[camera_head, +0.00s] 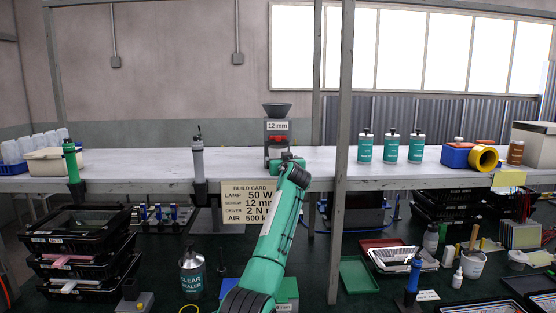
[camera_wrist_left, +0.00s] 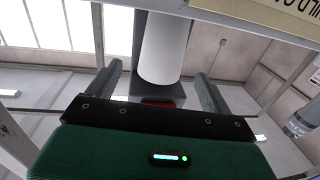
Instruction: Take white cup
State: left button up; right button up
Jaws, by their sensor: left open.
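A white cup (camera_head: 275,153) stands at the foot of the grey dispenser labelled 12 mm (camera_head: 277,127), on the shelf in the head view. My left gripper (camera_head: 286,160) is at the shelf's front, close in front of the cup and partly covering it. In the left wrist view the white cup (camera_wrist_left: 165,48) looms large between the two spread fingers of my left gripper (camera_wrist_left: 160,84). Gaps show on both sides of it, so the jaws are open and not gripping. My right gripper is not in view.
A build card (camera_head: 249,202) hangs from the shelf edge (camera_head: 140,186) beside my arm. A grey post (camera_head: 341,150) stands right of the gripper. A driver in a holder (camera_head: 198,157) is to the left. Teal bottles (camera_head: 390,149) stand to the right. The shelf at left is mostly clear.

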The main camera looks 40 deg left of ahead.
aim_at(279, 155)
pick_arm(q)
jog(key=shift+w+a+r+p, duration=0.25)
jog(key=shift+w+a+p, duration=0.25)
jog(key=shift+a+p, duration=0.2)
jog(key=shift+w+a+r+p, duration=0.2)
jog(key=shift+w+a+p, duration=0.3)
jog(key=shift+a+p, duration=0.2)
jog(key=shift+x, duration=0.95)
jog(key=shift+f, duration=0.2)
jog(key=c, duration=1.1)
jog(key=shift+c, duration=0.2)
